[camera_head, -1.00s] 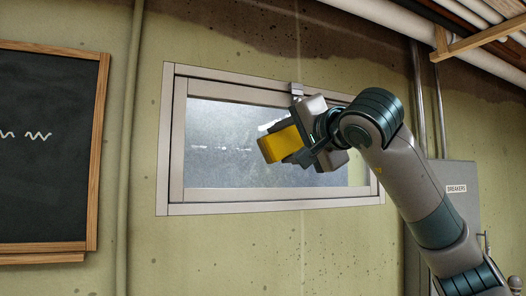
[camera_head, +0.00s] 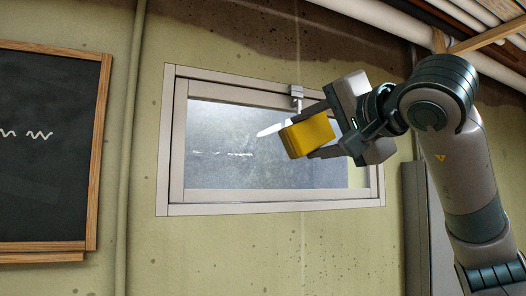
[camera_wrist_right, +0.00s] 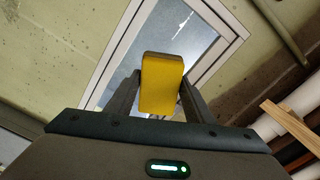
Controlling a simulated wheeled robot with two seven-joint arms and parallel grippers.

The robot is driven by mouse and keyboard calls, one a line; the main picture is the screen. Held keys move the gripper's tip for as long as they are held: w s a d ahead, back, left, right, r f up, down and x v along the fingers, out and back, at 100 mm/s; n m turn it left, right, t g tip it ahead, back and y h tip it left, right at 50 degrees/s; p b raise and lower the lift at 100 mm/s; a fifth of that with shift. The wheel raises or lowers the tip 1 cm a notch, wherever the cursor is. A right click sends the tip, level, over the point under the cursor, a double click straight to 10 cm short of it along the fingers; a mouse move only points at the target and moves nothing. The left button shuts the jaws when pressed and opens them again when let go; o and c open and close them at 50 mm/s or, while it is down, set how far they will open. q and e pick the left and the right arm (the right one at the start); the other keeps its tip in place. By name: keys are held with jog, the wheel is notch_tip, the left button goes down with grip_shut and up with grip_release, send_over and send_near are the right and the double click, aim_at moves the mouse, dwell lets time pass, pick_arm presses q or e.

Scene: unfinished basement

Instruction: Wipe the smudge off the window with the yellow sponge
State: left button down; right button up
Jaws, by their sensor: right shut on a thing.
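The yellow sponge (camera_head: 307,136) is held between the fingers of my right gripper (camera_head: 322,132), in front of the right part of the window (camera_head: 232,172). The sponge also shows in the wrist view (camera_wrist_right: 161,84), gripped between both fingers, with the glass (camera_wrist_right: 172,40) behind it. It looks apart from the glass, but the gap is hard to judge. A bright white streak (camera_head: 270,129) shows on the pane just left of the sponge, and a thin broken whitish line (camera_head: 222,153) lies lower left. I cannot tell which is the smudge. My left gripper is out of view.
The window has a pale raised frame (camera_head: 240,207) and a small latch (camera_head: 296,91) at its top. A chalkboard (camera_head: 45,150) hangs to the left, beside a vertical pipe (camera_head: 131,150). Pipes and wooden beams run overhead at right. A grey box (camera_head: 415,225) is partly behind my arm.

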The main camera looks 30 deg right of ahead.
jog(key=shift+s+a, duration=0.2)
jog(key=shift+s, duration=2.6)
